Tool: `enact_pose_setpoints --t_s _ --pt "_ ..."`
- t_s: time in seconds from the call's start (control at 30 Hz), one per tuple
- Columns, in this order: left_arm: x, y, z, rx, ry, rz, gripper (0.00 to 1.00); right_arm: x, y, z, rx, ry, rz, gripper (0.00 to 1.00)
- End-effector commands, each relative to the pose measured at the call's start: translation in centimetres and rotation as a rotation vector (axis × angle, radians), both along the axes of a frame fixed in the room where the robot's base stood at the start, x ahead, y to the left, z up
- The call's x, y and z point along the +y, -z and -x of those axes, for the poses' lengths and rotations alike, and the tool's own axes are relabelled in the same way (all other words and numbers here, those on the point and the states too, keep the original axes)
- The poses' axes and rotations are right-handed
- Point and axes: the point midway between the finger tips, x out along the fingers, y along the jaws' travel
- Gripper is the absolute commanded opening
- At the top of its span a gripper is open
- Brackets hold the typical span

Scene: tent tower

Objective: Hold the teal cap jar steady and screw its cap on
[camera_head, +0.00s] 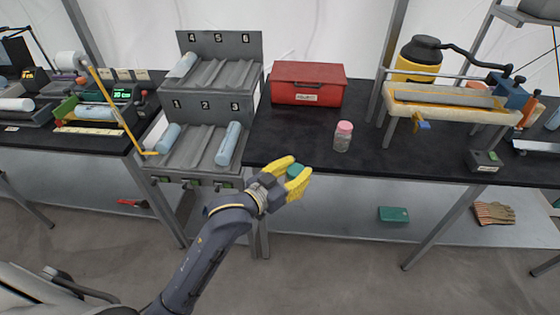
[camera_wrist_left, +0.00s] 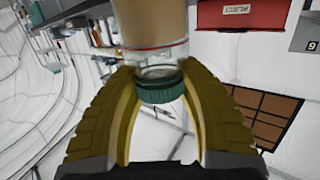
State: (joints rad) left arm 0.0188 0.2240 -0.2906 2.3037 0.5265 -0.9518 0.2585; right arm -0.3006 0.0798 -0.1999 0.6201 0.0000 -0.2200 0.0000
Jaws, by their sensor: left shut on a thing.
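My left gripper (camera_head: 298,170) has yellow fingers and is over the front edge of the dark bench. It is shut on the teal cap jar, and its teal cap (camera_head: 295,171) shows between the fingers. In the left wrist view, the teal cap (camera_wrist_left: 160,86) sits between the fingers, at the clear neck end of the jar (camera_wrist_left: 155,25), which has a tan body. Whether the cap is threaded on cannot be told. The jar body is hidden in the head view. My right gripper is not in view.
A jar with a pink cap (camera_head: 343,136) stands on the bench (camera_head: 290,141), right of my left gripper. A red box (camera_head: 308,84) is at the back. A grey numbered rack (camera_head: 203,108) stands left, and a padded stand (camera_head: 450,97) right. The bench around the pink-capped jar is clear.

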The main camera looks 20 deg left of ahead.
Motion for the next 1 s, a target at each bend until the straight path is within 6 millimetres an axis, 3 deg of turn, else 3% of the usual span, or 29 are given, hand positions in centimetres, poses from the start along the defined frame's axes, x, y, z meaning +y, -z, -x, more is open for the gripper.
enact_pose_setpoints --t_s 0.2,0.4,0.87,1.0 --pt "-2.9 0.9 0.1 -0.001 0.137 -0.004 0.00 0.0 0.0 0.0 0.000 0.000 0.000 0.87" --pt "-4.5 1.3 0.2 -0.003 0.212 -0.003 0.00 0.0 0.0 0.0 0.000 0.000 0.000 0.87" --pt "-5.0 1.5 0.3 -0.001 0.236 -0.001 0.00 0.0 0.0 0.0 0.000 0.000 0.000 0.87" --pt "-5.0 1.5 0.3 -0.001 0.236 -0.001 0.00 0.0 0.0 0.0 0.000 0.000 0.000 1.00"
